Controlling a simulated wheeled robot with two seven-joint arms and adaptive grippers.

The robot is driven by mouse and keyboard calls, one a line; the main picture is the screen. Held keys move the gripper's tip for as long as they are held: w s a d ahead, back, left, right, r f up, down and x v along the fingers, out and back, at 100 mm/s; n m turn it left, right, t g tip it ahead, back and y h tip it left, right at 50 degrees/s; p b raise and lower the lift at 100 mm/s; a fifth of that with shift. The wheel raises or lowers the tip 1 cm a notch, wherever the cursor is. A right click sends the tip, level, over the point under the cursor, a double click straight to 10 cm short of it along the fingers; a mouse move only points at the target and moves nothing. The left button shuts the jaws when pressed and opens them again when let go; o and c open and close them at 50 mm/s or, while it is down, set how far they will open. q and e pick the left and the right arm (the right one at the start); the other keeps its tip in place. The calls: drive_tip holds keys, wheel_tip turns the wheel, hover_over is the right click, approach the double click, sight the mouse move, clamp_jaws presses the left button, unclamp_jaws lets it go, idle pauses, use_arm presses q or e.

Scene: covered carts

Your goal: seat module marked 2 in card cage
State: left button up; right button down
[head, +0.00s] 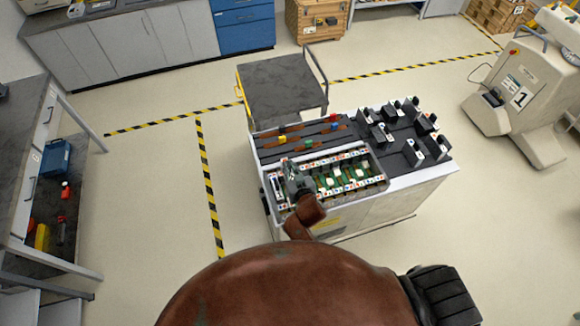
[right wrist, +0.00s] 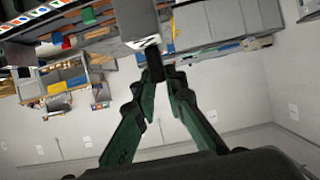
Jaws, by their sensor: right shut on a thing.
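The card cage (head: 377,185) is set in the front part of the covered cart's top. It has rails with coloured labels and several green boards inside. My right gripper (head: 294,180) is over the cage's left part, at the end of a brown arm. In the right wrist view its fingers (right wrist: 154,76) close on the dark end of a grey module (right wrist: 138,22) with a white label. I cannot read the mark on the label. In the head view the gripper hides the module, so I cannot tell whether it is in a slot. My left gripper is not in view.
The cart (head: 375,215) also bears dark panels with coloured clips and several black-and-white modules on a dark tray (head: 400,160). A grey-topped trolley (head: 283,85) stands behind it. A white machine marked 1 (head: 520,97) is at right. Floor left of the cart is clear.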

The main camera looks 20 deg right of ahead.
drive_tip(key=shift+f+b, duration=1.85)
drive_tip(key=shift+f, duration=0.1)
drive_tip(key=shift+f+b, duration=2.6)
drive_tip(key=shift+f, duration=1.25)
drive_tip(key=c, duration=1.9)
unclamp_jaws()
drive_tip(key=shift+f, duration=0.15)
drive_tip(key=v, duration=1.2)
